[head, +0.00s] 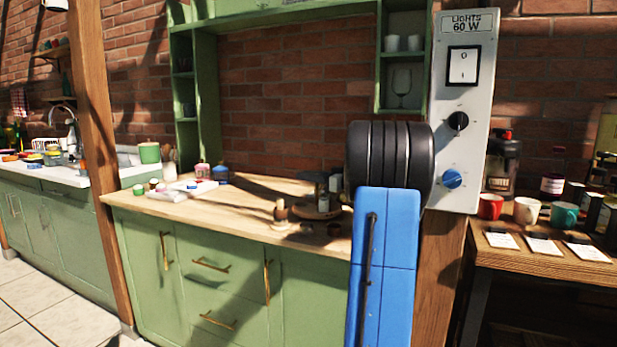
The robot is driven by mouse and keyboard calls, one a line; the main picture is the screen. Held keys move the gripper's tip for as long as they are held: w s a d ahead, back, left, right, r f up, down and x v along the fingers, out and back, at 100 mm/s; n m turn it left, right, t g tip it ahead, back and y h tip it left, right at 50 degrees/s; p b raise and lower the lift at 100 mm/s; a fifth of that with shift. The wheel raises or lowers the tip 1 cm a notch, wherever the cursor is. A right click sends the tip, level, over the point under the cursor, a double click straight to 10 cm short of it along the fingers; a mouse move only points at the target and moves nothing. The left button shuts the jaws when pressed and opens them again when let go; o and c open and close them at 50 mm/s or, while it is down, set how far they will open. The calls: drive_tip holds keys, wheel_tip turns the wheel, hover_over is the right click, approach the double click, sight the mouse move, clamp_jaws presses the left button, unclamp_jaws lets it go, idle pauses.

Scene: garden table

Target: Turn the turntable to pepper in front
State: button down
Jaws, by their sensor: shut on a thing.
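The turntable (312,212) appears to be the low round wooden disc on the wooden counter, just left of my arm. Small containers stand on it, among them a pale one with a dark top (323,203). I cannot tell which container is the pepper. My blue and black arm covers the right side of this area. My gripper cannot be made out; it seems hidden behind the arm, so its contact with the turntable does not show.
A small brown and pale item (281,212) stands on the counter left of the turntable. Farther left are a white tray (181,192), a pink jar (203,171) and a blue jar (221,174). A light-switch panel (463,110) and a table with mugs (527,210) are at right.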

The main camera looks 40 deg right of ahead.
drive_tip(key=shift+a+n+y, duration=0.1)
drive_tip(key=shift+n+y, duration=0.3)
drive_tip(key=shift+y, duration=0.2)
drive_tip(key=c, duration=1.5)
unclamp_jaws()
wheel_tip(320, 180, up, 10)
drive_tip(key=shift+r, duration=0.1)
